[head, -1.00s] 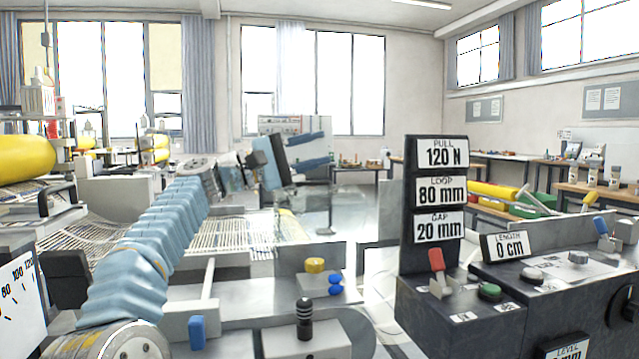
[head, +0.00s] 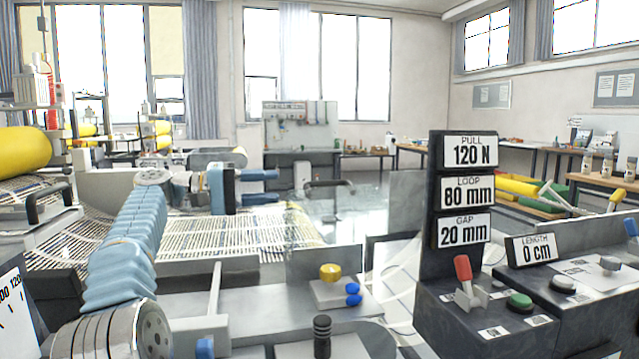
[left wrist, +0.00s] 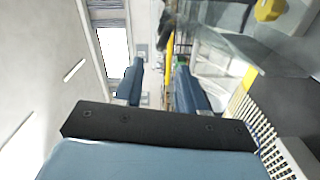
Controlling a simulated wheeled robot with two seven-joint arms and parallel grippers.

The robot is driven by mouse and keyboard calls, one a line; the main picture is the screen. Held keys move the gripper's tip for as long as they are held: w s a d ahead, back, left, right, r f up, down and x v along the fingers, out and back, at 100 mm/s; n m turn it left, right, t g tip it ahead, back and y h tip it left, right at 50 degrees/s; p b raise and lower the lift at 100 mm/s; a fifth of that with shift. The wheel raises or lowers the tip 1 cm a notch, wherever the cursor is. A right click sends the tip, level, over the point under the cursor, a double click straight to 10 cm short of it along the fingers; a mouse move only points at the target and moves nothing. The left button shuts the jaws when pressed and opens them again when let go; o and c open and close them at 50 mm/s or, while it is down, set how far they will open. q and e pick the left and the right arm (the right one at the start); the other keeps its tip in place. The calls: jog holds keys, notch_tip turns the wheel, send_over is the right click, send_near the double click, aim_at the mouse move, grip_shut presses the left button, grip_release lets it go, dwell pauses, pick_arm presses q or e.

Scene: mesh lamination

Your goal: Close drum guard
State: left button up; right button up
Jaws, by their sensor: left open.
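A clear, see-through panel (head: 345,208), which looks like the drum guard, stands beyond the front bench; its outline is faint, and I cannot tell how far open it is. A black bar handle (head: 330,185) shows just above it. My left gripper (head: 277,187) points right in the head view, its two blue fingers apart and empty. The fingertips are left of the handle in the picture; the depth between them is unclear. In the left wrist view the open fingers (left wrist: 160,65) have nothing between them up close. My right gripper is out of view.
A dark control console (head: 470,310) with signs, a red lever (head: 463,268) and a green button (head: 519,301) stands front right. A yellow knob (head: 330,271) sits on the front bench. Pale mesh (head: 150,245) lies beneath my left arm.

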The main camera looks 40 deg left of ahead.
aim_at(306, 185)
pick_arm(q)
jog(key=x, duration=1.1)
jog(key=shift+w+d, duration=0.1)
grip_shut()
